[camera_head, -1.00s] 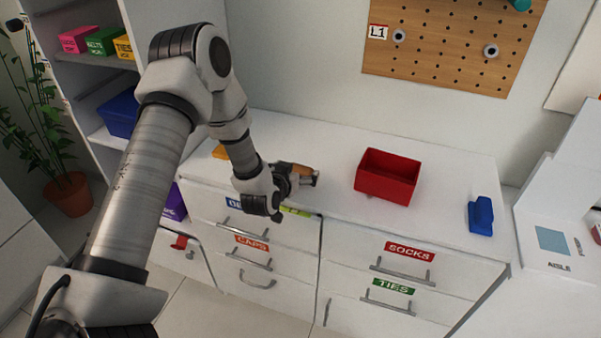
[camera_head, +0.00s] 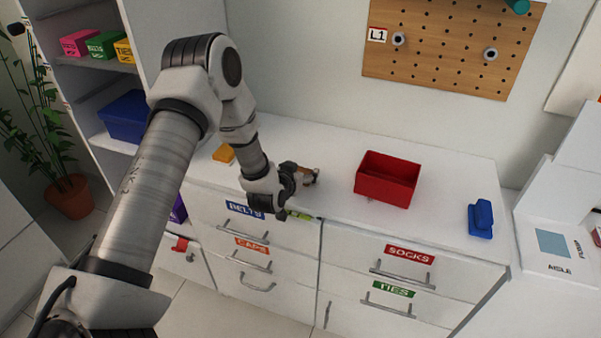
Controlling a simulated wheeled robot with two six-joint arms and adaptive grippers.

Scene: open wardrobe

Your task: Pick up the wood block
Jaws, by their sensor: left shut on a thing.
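The wood block (camera_head: 308,170) is a small brown piece between the fingers of my left gripper (camera_head: 310,179), above or on the white counter top. The gripper is shut on it, and its fingers and wrist hide most of the block. I cannot tell whether the block touches the counter. My right gripper is not in view.
A red open bin (camera_head: 387,180) stands on the white counter (camera_head: 340,215) to the right of my left gripper. Drawers with handles are below. A pegboard (camera_head: 450,50) hangs behind.

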